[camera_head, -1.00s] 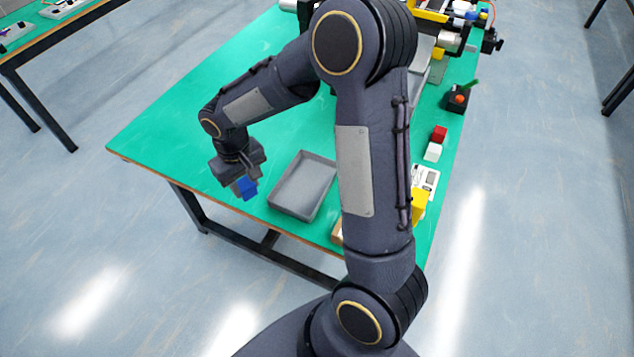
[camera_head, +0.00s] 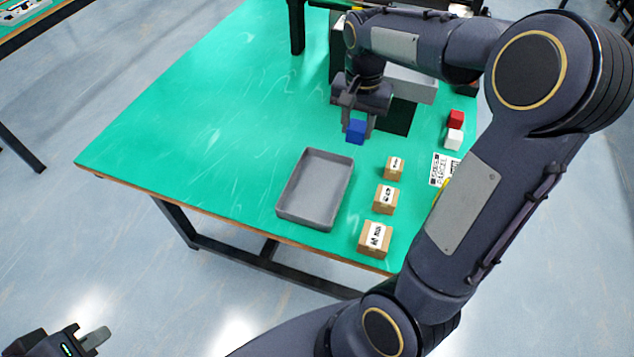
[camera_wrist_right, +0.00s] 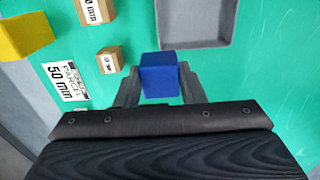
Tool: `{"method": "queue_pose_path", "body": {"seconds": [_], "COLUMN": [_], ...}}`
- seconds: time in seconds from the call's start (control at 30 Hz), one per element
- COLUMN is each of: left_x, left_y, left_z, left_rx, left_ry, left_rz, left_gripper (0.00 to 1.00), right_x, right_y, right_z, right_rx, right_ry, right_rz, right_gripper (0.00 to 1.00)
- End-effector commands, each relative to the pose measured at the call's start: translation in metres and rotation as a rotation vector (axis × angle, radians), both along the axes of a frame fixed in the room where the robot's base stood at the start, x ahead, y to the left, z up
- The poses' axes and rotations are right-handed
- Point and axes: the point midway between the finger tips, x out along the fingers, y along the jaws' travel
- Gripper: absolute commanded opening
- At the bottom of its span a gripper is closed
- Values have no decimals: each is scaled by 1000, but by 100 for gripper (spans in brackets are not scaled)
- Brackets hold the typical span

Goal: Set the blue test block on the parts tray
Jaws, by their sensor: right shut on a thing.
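The blue test block (camera_head: 356,131) is held between the fingers of my right gripper (camera_head: 357,122), beyond the grey parts tray's far right corner. The block appears to hang above the green table. The grey parts tray (camera_head: 315,190) is empty and lies near the table's front edge. In the right wrist view the blue block (camera_wrist_right: 159,76) sits between the two fingers (camera_wrist_right: 159,88), just short of the tray (camera_wrist_right: 195,45). My left gripper (camera_head: 90,342) is partly in view at the bottom left, over the floor; its opening is unclear.
Several cardboard boxes (camera_head: 385,200) stand in a row right of the tray. A red block (camera_head: 456,119) and a white block (camera_head: 453,139) lie further right, near a printed parcel card (camera_head: 443,170). The table left of the tray is clear.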

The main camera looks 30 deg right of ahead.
Motion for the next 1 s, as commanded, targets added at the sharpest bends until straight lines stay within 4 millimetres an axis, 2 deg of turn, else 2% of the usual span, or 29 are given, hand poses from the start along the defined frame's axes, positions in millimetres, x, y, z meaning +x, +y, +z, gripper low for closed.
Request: {"method": "queue_pose_path", "body": {"seconds": [0.03, 0.2, 0.4, 0.7, 0.83, 1.0], "left_x": [0, 0, 0, 0, 0, 0], "left_y": [0, 0, 0, 0, 0, 0], "left_z": [1, 2, -1, -3, -5, -5], "left_rx": [0, 0, 0, 0, 0, 0], "left_ry": [0, 0, 0, 0, 0, 0], "left_rz": [0, 0, 0, 0, 0, 0], "left_gripper": [0, 0, 0, 0, 0, 0], "right_x": [-1, -3, -4, -6, -5, -5], "right_y": [15, 57, 83, 103, 100, 100], "right_z": [-5, -25, -61, -85, -106, -113], "right_rx": [1, 0, -1, 0, -1, -1], "right_ry": [2, 4, 3, 4, 3, 0], "right_rz": [10, 11, 6, 7, 3, 3], "right_gripper": [12, 12, 12, 12, 12, 12]}}
